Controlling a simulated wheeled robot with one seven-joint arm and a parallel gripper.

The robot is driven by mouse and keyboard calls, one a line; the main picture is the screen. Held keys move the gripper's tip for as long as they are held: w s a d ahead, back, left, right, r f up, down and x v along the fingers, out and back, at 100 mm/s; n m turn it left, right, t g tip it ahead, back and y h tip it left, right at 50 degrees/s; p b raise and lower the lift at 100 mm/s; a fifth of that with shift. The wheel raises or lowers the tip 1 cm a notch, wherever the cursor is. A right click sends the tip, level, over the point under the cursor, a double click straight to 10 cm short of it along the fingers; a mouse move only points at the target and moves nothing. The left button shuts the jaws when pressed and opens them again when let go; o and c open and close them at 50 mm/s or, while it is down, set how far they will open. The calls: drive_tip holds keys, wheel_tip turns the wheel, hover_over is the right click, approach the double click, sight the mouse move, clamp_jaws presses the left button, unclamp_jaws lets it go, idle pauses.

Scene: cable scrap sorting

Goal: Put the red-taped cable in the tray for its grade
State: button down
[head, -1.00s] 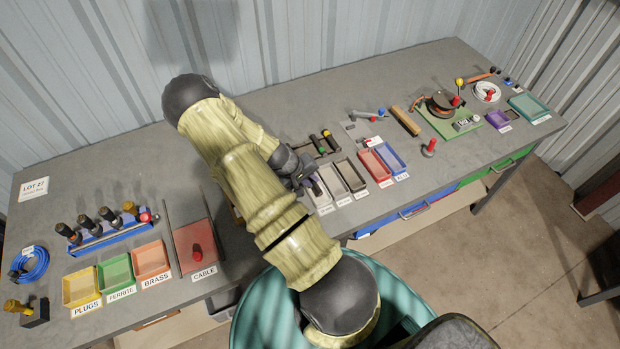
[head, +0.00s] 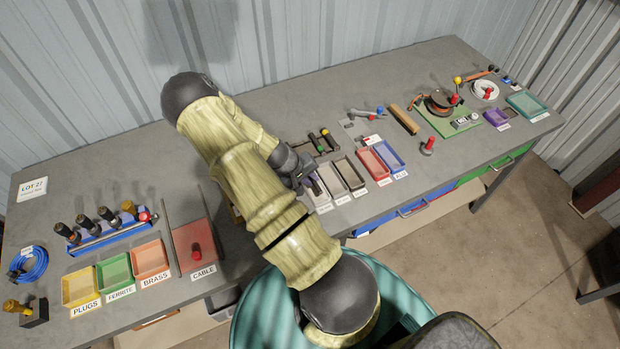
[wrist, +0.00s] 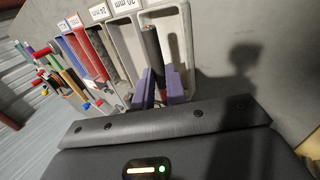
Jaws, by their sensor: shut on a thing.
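My gripper (wrist: 160,88), with purple fingers, is shut on a dark cable (wrist: 151,42) with a brownish-red tone near its far end. I cannot make out the tape clearly. The cable is at the end grey tray (wrist: 185,35), above or inside it; I cannot tell if it touches. The tray beside it is also grey (wrist: 125,45), and a label (wrist: 124,6) appears to read 20 mm. In the head view the grey trays (head: 345,196) stand mid-bench beside my gripper (head: 306,183); my arm hides part of this area.
A red tray (head: 374,167) and a blue tray (head: 397,163) stand right of the grey ones. Short tools or cable pieces (head: 325,143) lie behind. Left of my arm are a red cable mat (head: 205,232), a blue rack (head: 105,236) and coloured bins (head: 115,272).

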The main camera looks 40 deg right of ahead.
drive_tip(key=shift+d+f+b, duration=0.15)
drive_tip(key=shift+f+b, duration=0.45)
drive_tip(key=shift+f, duration=0.05)
idle(0.3)
drive_tip(key=c, duration=1.3)
unclamp_jaws()
drive_tip(key=shift+c, duration=0.2)
wheel_tip(320, 180, up, 7)
drive_tip(key=p, duration=0.4)
